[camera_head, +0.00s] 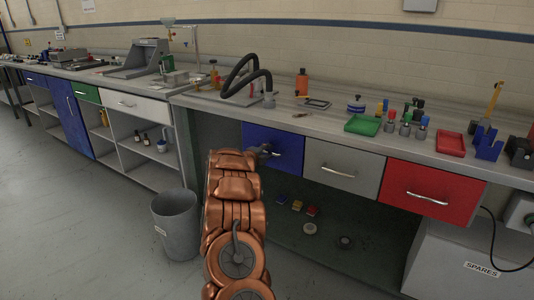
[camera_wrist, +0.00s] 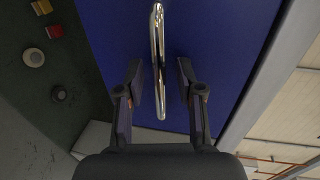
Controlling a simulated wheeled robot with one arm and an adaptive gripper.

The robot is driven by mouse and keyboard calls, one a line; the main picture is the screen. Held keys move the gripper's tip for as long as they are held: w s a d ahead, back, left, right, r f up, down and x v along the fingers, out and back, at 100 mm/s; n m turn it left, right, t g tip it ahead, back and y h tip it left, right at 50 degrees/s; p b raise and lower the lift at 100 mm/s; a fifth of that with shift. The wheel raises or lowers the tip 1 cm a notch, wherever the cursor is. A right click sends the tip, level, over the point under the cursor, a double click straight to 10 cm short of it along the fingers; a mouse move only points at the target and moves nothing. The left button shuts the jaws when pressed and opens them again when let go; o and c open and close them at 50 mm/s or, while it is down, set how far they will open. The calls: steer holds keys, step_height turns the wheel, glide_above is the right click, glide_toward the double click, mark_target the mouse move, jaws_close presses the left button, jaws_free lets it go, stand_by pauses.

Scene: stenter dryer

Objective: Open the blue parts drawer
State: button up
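The blue parts drawer (camera_head: 287,146) is in the bench front, left of a grey drawer, and looks closed. In the wrist view its blue front (camera_wrist: 215,45) fills the upper middle, with the silver bar handle (camera_wrist: 157,50) running up and down. My gripper (camera_wrist: 159,68) is open, with one finger on each side of the handle's lower part. Gaps show between the handle and both fingers. In the head view my gripper (camera_head: 266,152) is at the left part of the drawer front, and my copper arm hides what lies below it.
A grey drawer (camera_head: 343,168) and a red drawer (camera_head: 432,192) are to the right. A grey bin (camera_head: 176,224) stands on the floor left of my arm. Small parts lie on the shelf under the drawers. The worktop (camera_head: 330,128) above holds trays and tools.

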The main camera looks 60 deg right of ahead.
jaws_close()
stand_by(0.6)
